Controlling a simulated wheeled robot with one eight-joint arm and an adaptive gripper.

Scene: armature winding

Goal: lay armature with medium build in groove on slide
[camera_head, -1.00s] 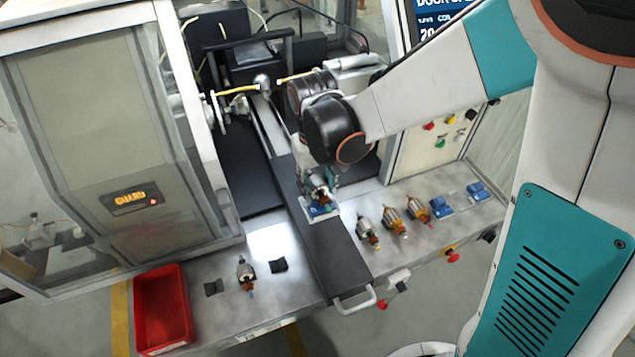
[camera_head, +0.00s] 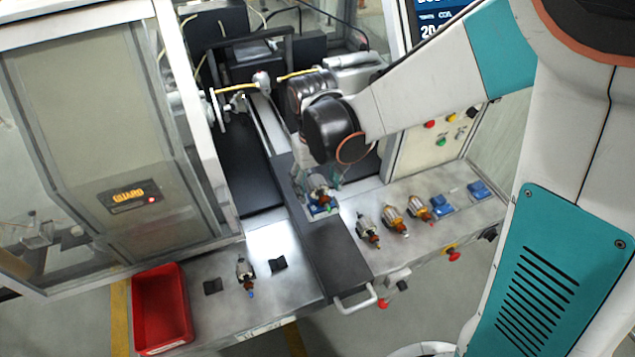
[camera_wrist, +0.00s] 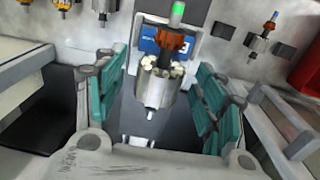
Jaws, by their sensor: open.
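An armature (camera_wrist: 158,82) with an orange commutator, a grey core and a green shaft tip lies on a blue block on the slide. In the head view the same armature (camera_head: 319,188) is on the dark slide (camera_head: 335,262), partly hidden by my arm. My gripper (camera_wrist: 160,72) is open, with a teal-padded finger on each side of the armature and visible gaps between pads and core. In the head view my gripper (camera_head: 321,178) is over the slide. The armature's seating in the groove is partly hidden.
Empty blue holders (camera_head: 479,190) are at right. A red bin (camera_head: 163,305) is at front left; the guard (camera_head: 90,125) stands left.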

